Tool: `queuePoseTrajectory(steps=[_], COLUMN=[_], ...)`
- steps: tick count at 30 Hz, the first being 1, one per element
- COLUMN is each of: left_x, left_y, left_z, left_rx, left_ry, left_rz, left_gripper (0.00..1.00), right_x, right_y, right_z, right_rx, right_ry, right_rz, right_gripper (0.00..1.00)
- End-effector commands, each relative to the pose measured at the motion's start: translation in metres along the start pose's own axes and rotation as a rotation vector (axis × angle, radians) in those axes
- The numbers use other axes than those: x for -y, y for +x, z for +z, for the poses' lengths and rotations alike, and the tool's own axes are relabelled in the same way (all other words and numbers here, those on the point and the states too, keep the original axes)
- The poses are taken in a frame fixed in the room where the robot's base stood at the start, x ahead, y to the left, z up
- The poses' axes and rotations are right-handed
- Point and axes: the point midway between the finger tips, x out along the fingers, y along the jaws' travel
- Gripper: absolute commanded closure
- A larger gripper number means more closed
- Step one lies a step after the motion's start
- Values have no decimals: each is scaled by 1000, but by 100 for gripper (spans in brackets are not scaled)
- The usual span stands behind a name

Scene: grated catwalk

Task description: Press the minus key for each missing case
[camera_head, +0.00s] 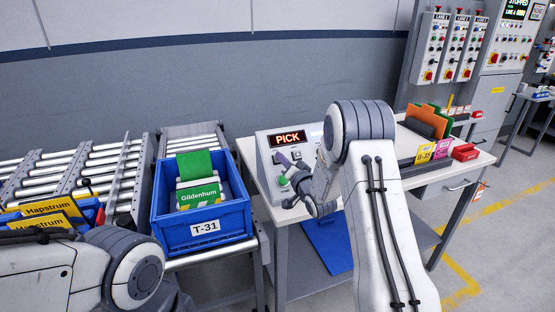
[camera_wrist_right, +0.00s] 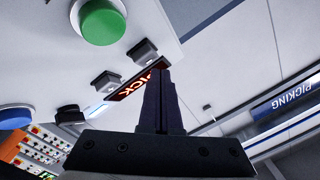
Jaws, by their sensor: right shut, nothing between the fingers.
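The pick panel (camera_head: 268,166) stands on the white bench with a lit display (camera_head: 289,138) reading PICK. In the right wrist view the display (camera_wrist_right: 132,84) shows beside two small dark keys, one nearer (camera_wrist_right: 106,81) and one farther (camera_wrist_right: 142,50); I cannot read their signs. A big green button (camera_wrist_right: 102,22) and a blue button (camera_wrist_right: 15,117) are also there. My right gripper (camera_head: 283,158) is shut and empty in front of the panel; its fingertips (camera_wrist_right: 160,72) overlap the display's end. Contact cannot be told. A blue tote (camera_head: 205,231), T-31, holds green-and-white Gildenhum cases (camera_head: 198,196).
Roller conveyors (camera_head: 120,165) lie left of the bench (camera_head: 395,160). Yellow Hapstrum cases (camera_head: 45,212) stand at far left. Orange and green folders (camera_head: 428,120), coloured tags and a red item (camera_head: 466,152) are on the bench's right. Lane control boxes (camera_head: 430,48) hang behind.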

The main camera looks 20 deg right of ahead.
Motion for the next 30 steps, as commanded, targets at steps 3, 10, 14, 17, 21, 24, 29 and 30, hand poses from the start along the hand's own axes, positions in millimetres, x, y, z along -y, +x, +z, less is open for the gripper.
queuePoseTrajectory(steps=[3, 10, 14, 17, 21, 24, 29, 30], left_x=[0, 0, 0, 0, 0, 1, 1, 1], left_y=[0, 0, 0, 0, 4, 8, 9, 8], left_z=[0, 0, 0, 0, 0, 0, 0, 0], left_rx=[0, 0, 0, 0, 0, 0, 0, 0], left_ry=[0, 0, 0, 0, 0, 0, 0, 0], left_rz=[0, 0, 0, 0, 0, 0, 0, 0], left_gripper=[23, 23, 23, 23, 23, 23, 23, 23], right_x=[0, 0, 0, 0, -2, -4, -4, -4], right_y=[0, 0, 0, 0, 2, 4, 6, 6], right_z=[0, 0, 0, 0, 2, 4, 4, 4], right_rx=[0, 0, 0, 0, 0, 0, 0, 0], right_ry=[0, 0, 0, 0, 0, 0, 0, 0], right_rz=[0, 0, 0, 0, 0, 0, 0, 0], right_gripper=[100, 100, 100, 100, 100, 100, 100, 100])
